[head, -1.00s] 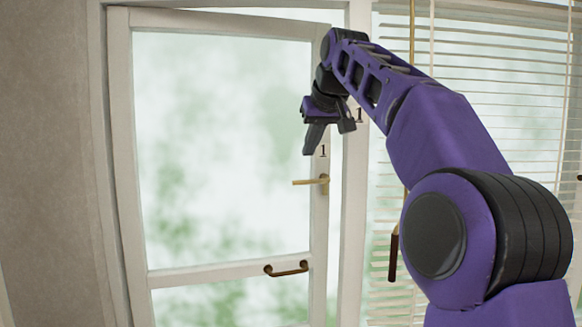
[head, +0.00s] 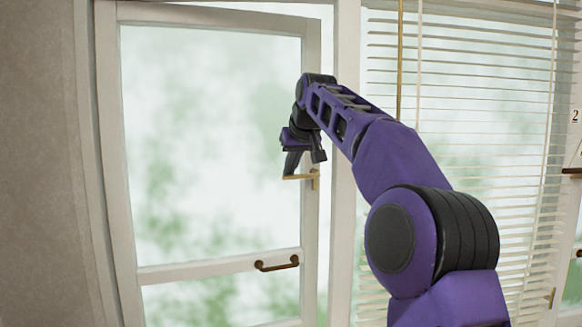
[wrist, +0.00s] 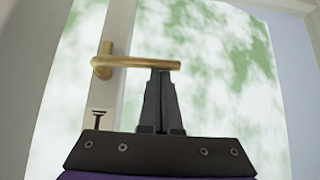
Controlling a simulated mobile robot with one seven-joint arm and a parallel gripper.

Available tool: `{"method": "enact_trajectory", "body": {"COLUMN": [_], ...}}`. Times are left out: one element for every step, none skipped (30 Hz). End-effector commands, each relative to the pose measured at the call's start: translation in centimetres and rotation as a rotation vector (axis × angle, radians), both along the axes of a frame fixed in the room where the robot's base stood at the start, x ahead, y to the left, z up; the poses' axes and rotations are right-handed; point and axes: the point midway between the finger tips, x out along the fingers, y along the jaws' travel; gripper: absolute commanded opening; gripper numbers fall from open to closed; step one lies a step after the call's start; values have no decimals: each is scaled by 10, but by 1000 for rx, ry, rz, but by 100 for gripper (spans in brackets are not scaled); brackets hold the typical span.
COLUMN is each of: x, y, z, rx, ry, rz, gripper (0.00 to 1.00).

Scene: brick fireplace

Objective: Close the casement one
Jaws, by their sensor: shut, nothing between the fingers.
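Casement one is a white-framed glazed window (head: 310,120) on the left in the head view. It stands ajar, with a gap between its right stile and the fixed post. A brass lever handle (head: 312,178) sits on that stile and points left, level; it also shows in the wrist view (wrist: 135,63). The label 1 shows on the stile in the wrist view (wrist: 99,114); my arm hides it in the head view. My gripper (head: 291,172) is shut and empty, pointing down at the lever's free end. In the wrist view its fingertips (wrist: 161,75) meet the lever's lower edge; contact is unclear.
A brown pull handle (head: 277,264) is on the casement's lower rail. A fixed post (head: 345,220) and a blind (head: 470,120) with cords are to the right. Another window marked 2 (head: 575,115) is at the far right edge. A plain wall (head: 38,170) is at left.

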Motion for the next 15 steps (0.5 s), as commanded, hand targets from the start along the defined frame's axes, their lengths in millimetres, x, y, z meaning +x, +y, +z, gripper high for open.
{"method": "enact_trajectory", "body": {"x": [0,0,-1,-2,-5,-9,-13,-18,-26,-32,-38,-47,-53,-60,-69], "y": [0,0,0,0,1,1,2,3,3,3,3,4,4,4,5], "z": [0,0,-1,-1,-2,-3,-3,-4,-5,-5,-5,-5,-5,-5,-4], "rx": [0,0,-1,-1,-2,-2,-4,-3,-5,-5,-6,-6,-5,-5,-5], "ry": [0,0,0,0,0,0,-1,0,0,0,-1,-1,-1,-1,-1], "rz": [0,0,-2,-5,-8,-17,-24,-35,-51,-66,-80,-100,-114,-129,-151], "gripper": [0,0,0,0,0,0,0,0,0,0,0,0,0,0,0]}}
